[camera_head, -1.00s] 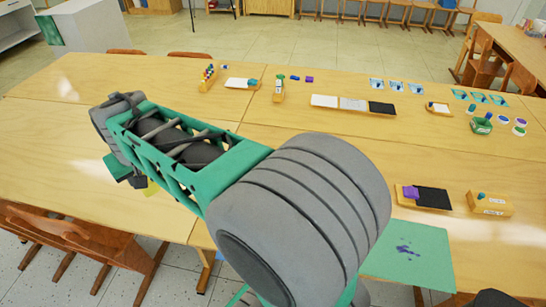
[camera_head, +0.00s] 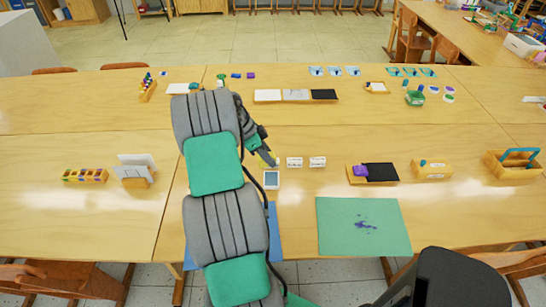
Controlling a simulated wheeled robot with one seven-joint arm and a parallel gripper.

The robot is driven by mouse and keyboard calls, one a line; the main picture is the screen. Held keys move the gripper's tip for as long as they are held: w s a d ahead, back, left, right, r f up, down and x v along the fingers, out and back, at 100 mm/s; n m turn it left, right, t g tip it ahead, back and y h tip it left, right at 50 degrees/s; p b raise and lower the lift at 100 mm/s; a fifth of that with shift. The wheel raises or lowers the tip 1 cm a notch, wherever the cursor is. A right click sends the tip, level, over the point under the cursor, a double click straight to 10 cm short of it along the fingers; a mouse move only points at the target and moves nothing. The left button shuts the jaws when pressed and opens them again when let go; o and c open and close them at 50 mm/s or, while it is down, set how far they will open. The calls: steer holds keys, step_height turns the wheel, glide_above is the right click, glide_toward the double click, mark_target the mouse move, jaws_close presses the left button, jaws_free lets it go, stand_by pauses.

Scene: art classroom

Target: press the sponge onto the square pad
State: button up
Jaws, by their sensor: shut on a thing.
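My gripper (camera_head: 262,150) is shut on a small yellow thing (camera_head: 266,157), largely hidden by the jaws; it may be the sponge, but it is too small to be sure. It is just above and left of a small square pad (camera_head: 271,180) with a white rim and blue-grey face. I cannot tell whether the yellow thing touches the table. A purple block (camera_head: 360,171), which also looks like a sponge, rests on a wooden tray (camera_head: 352,181) beside a black square (camera_head: 381,172).
Two small white labelled pieces (camera_head: 306,162) lie right of the square pad. A green sheet (camera_head: 364,227) with purple marks lies at the front; a blue sheet (camera_head: 274,240) is partly behind my arm. A wooden block (camera_head: 432,170) and a caddy (camera_head: 512,164) stand right.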

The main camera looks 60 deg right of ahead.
steer(key=shift+s+d+f+m, duration=0.15)
steer(key=shift+s+f+m, duration=0.05)
steer(key=shift+s, duration=0.25)
steer(key=shift+s+d+f+m, duration=0.15)
steer(key=shift+s+f+m, duration=0.05)
steer(key=shift+s, duration=0.2)
steer(key=shift+w+f+b, duration=0.1)
steer(key=shift+f+b, duration=1.5)
steer(key=shift+f, duration=1.3)
steer(key=shift+a+f+b, duration=0.15)
steer(key=shift+f+b, duration=0.5)
steer(key=shift+b, duration=0.1)
steer(key=shift+r+p, duration=1.95)
steer(key=shift+r, duration=1.6)
